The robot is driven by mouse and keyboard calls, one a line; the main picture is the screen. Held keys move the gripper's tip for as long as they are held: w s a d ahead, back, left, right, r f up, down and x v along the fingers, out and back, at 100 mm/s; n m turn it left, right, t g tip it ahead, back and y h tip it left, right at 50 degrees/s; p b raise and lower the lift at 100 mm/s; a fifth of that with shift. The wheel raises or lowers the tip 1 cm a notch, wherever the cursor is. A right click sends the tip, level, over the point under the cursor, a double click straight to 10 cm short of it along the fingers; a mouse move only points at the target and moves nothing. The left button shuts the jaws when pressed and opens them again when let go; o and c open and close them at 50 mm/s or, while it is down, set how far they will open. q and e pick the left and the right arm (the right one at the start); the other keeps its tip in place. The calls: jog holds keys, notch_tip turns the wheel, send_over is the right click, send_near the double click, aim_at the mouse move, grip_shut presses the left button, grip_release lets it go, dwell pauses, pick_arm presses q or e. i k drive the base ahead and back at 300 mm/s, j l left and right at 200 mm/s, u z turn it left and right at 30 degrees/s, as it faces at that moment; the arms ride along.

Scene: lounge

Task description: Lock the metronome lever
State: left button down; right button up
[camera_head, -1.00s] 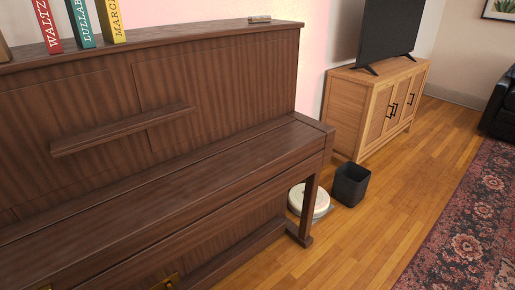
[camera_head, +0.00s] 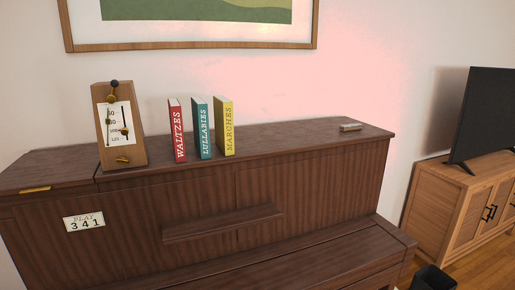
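The metronome (camera_head: 137,148) stands upright on the left part of the piano top in the head view. It is a wooden, tapering case with a white scale plate marked with numbers. A dark pendulum rod with a dark knob (camera_head: 115,84) at its top runs down the plate. A small brass-coloured piece (camera_head: 123,160), perhaps the lever, sits low on the front; its exact position is too small to tell. Neither of my grippers is in view.
Red (camera_head: 177,130), teal (camera_head: 201,128) and yellow (camera_head: 225,126) books stand right of the metronome on the piano (camera_head: 300,141). A small metallic object (camera_head: 350,127) lies at the right end. A cabinet (camera_head: 440,205) with a television (camera_head: 487,115) stands right.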

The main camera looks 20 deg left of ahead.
aim_at(112, 98)
jog(key=u, duration=1.45)
